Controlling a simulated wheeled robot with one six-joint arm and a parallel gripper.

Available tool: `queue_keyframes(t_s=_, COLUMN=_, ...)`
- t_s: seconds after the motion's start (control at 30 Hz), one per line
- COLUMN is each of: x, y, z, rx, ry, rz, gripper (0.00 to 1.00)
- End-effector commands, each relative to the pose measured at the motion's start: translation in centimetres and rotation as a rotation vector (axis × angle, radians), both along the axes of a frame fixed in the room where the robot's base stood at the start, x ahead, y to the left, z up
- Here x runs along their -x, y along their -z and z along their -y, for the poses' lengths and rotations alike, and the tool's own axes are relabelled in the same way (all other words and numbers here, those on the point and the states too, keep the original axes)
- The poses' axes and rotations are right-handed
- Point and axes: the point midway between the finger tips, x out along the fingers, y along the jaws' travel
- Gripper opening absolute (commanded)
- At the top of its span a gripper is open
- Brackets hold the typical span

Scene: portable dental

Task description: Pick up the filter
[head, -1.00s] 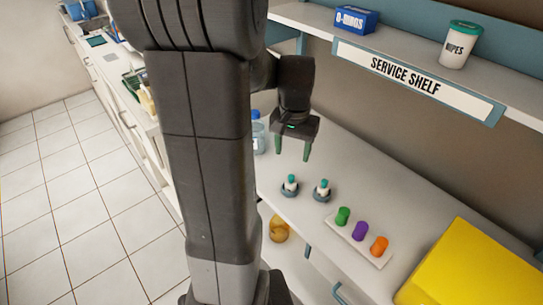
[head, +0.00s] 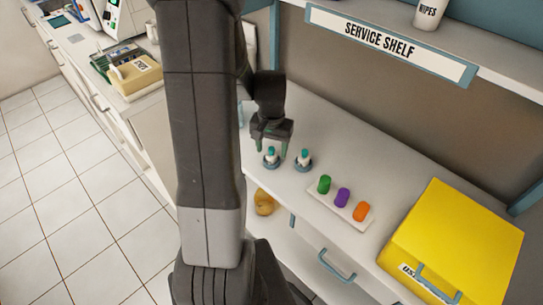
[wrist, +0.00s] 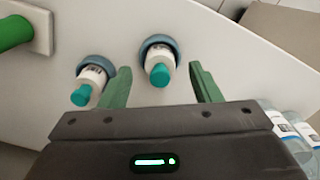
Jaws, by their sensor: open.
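Two small white pieces with teal tips stand in grey-blue round holders on the white counter; I take these for filters, though no label is readable. The left one (head: 271,158) also shows in the wrist view (wrist: 159,66), centred between my fingertips. The right one (head: 304,161) shows in the wrist view (wrist: 90,82) just outside one finger. My gripper (head: 271,148) points down, open and empty, with its green fingers over the left piece. In the wrist view the gripper (wrist: 160,74) has a finger on either side of that piece, with gaps visible; contact cannot be seen.
A white tray (head: 325,209) holds a green, a purple and an orange cylinder to the right. A yellow box (head: 455,235) stands at the counter's right end. Clear bottles (wrist: 295,130) are close by in the wrist view. The service shelf (head: 480,50) overhangs the back.

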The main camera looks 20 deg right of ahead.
Motion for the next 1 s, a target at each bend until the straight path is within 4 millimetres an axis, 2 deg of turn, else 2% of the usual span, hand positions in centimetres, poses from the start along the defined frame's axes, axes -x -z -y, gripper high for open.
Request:
queue_keyframes(t_s=0.17, x=0.0, y=1.9, z=0.0, rx=-0.001, ry=0.000, rz=-0.002, gripper=0.57)
queue_keyframes(t_s=0.43, x=0.0, y=2.1, z=0.0, rx=0.000, ry=0.000, rz=0.000, gripper=0.57)
queue_keyframes(t_s=0.47, x=0.0, y=2.1, z=0.0, rx=0.000, ry=0.000, rz=0.000, gripper=0.55)
queue_keyframes(t_s=0.7, x=0.0, y=2.1, z=0.0, rx=0.000, ry=0.000, rz=0.000, gripper=0.09)
queue_keyframes(t_s=1.0, x=0.0, y=2.1, z=0.0, rx=0.000, ry=0.000, rz=0.000, gripper=0.09)
